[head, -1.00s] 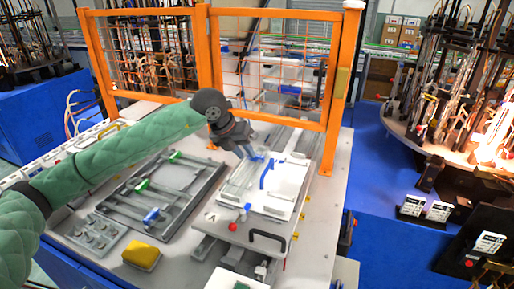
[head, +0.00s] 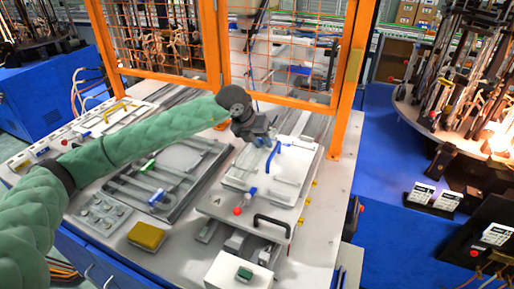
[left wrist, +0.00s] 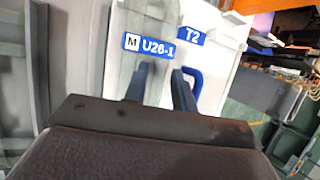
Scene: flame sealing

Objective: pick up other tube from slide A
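Slide A (head: 215,200) is a light plate with a letter "A", a red knob and a black handle at its front. A white tray (head: 296,185) stands on it with a blue curved handle (head: 283,144), which also shows in the left wrist view (left wrist: 194,80). My left gripper (head: 265,145) is over the tray's back part, beside the blue handle. In the left wrist view its two fingers (left wrist: 162,78) point at the tray with a gap between them, below the labels "U28-1" (left wrist: 150,45) and "T2" (left wrist: 191,36). No tube is clearly distinguishable. My right gripper is out of view.
A grey fixture (head: 133,200) with green and blue clamps lies left of the slide. A yellow block (head: 147,236) and a white box with a green button (head: 240,272) stand in front. An orange guard frame (head: 350,75) stands behind the tray.

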